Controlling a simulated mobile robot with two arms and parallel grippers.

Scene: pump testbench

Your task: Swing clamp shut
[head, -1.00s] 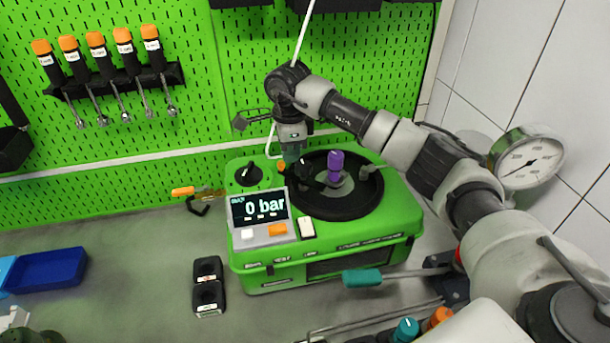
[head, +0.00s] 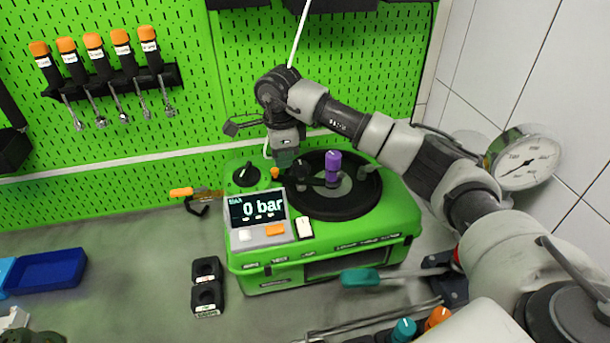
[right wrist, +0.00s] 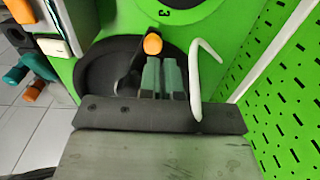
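The clamp is a dark arm (head: 312,181) over the black round plate (head: 345,204) on the green pump bench (head: 340,259). An orange knob (head: 275,173) shows at the clamp's left end, and a purple knob (head: 333,168) stands upright near its other end. My right gripper (head: 284,160) is just behind the orange knob. In the right wrist view its two green-grey fingers (right wrist: 162,76) are close together with nothing visible between them. The orange knob (right wrist: 152,44) is beyond their tips; I cannot tell whether they touch. Only a bit of my left arm shows at lower left.
The bench has a 0 bar display (head: 257,208). A white bent rod (right wrist: 196,80) is close beside the fingers. A pressure gauge (head: 527,163) is at right. A teal-handled tool (head: 360,278) lies in front. The counter left of the bench has free room.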

